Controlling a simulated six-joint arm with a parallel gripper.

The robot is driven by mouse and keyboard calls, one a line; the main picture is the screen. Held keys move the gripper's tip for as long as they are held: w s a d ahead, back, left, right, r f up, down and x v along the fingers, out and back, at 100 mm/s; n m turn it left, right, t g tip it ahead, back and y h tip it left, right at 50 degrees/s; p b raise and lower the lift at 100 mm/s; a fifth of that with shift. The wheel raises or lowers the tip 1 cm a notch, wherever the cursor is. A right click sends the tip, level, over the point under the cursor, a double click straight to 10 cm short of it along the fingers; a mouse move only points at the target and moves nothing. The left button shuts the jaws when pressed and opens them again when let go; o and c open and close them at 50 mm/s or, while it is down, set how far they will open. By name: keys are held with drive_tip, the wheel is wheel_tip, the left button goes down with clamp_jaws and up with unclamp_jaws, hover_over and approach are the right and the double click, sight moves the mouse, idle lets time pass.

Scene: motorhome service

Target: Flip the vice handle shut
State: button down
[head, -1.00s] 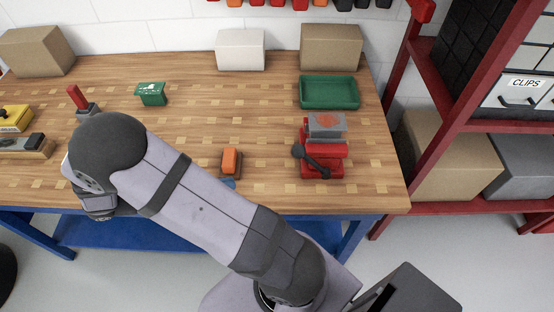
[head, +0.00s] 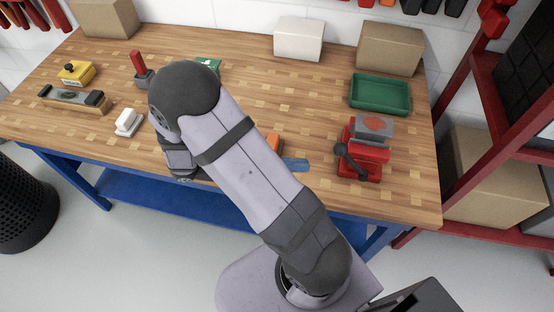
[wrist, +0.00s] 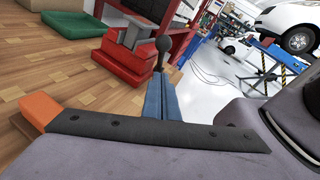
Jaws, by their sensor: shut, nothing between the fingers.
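The red vice (head: 372,152) stands on the right part of the workbench, with a grey block on top. Its dark handle (head: 351,162) slants across the front, with a ball knob at its upper left end. In the wrist view the vice (wrist: 122,66) is ahead, left of centre, and the handle's knob (wrist: 163,44) stands up at its right side. My gripper (head: 305,164) has blue fingers, closed together and empty, pointing right toward the vice. In the wrist view the fingertips (wrist: 160,78) are just below the handle; I cannot tell whether they touch it.
An orange-topped block (head: 274,143) is partly hidden behind my arm. A green tray (head: 380,108) and cardboard boxes stand behind the vice. A red shelf (head: 470,120) rises to the right. A white block (head: 128,122) and a yellow item (head: 76,73) lie far left.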

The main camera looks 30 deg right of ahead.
sight(335, 152)
drive_tip(key=shift+s+d+r+p, duration=0.3)
drive_tip(key=shift+d+p, duration=0.1)
drive_tip(key=shift+d, duration=0.5)
drive_tip(key=shift+s+d+r+p, duration=0.25)
drive_tip(key=shift+d+r+p, duration=0.1)
drive_tip(key=shift+d, duration=0.55)
drive_tip(key=shift+s+d+r+p, duration=0.3)
drive_tip(key=shift+d+p, duration=0.1)
drive_tip(key=shift+d, duration=0.5)
drive_tip(key=shift+s+d+r+p, duration=0.15)
drive_tip(key=shift+r+p, duration=0.25)
drive_tip(key=shift+p, duration=0.1)
drive_tip(key=shift+s+d+r+p, duration=0.15)
drive_tip(key=shift+r+p, duration=0.25)
drive_tip(key=shift+p, duration=0.1)
drive_tip(key=s+d+r+p, duration=0.4)
drive_tip(key=s+d+p, duration=0.6)
drive_tip(key=s+d, duration=0.2)
drive_tip(key=shift+w+a+r, duration=0.1)
